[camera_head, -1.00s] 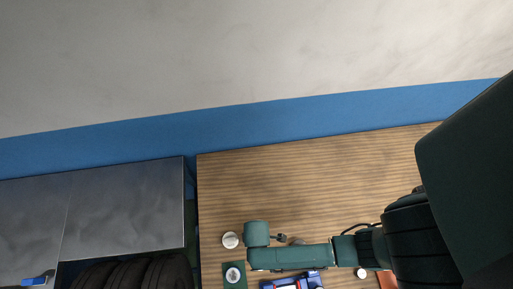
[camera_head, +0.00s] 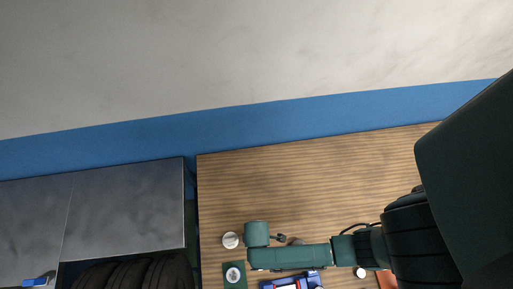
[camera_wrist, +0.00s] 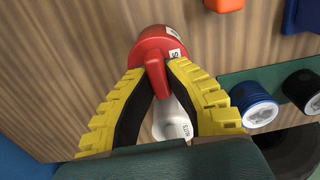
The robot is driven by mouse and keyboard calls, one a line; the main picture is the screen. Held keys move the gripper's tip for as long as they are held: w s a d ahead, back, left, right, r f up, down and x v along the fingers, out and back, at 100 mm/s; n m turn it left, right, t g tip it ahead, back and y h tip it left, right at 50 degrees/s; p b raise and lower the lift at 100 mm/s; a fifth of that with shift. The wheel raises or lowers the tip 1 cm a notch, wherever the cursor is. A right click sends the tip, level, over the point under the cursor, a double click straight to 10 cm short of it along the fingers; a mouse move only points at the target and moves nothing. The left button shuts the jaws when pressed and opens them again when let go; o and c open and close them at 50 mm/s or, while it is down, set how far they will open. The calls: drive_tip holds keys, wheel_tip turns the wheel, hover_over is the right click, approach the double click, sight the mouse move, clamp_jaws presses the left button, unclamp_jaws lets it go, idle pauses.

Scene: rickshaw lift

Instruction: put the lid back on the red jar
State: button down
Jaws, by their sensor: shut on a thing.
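In the wrist view, my gripper (camera_wrist: 156,74) has its yellow ridged fingers closed on the upright fin of a red lid (camera_wrist: 152,46). The lid is round and seen from above at a tilt. Red surface with white labels shows at its far side, probably the red jar (camera_wrist: 173,40). I cannot tell whether lid and jar touch or how they are aligned. In the head view my arm hides the gripper, the lid and the jar.
A white labelled container (camera_wrist: 171,122) stands between and below my fingers. A green holder (camera_wrist: 273,78) with a blue-rimmed round part (camera_wrist: 254,104) and a black one (camera_wrist: 303,90) lies at right. An orange object (camera_wrist: 224,4) is above. The table's back (camera_head: 310,175) is clear.

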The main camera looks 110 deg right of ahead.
idle(0.4)
drive_tip(key=c, duration=0.5)
unclamp_jaws()
drive_tip(key=shift+c, duration=0.2)
drive_tip(key=shift+r, duration=0.1)
wheel_tip(320, 180, up, 5)
drive_tip(key=p, duration=0.5)
drive_tip(key=shift+f, duration=0.2)
drive_tip(key=shift+r+p, duration=0.5)
drive_tip(key=shift+r, duration=0.6)
clamp_jaws()
drive_tip(key=shift+f, duration=0.15)
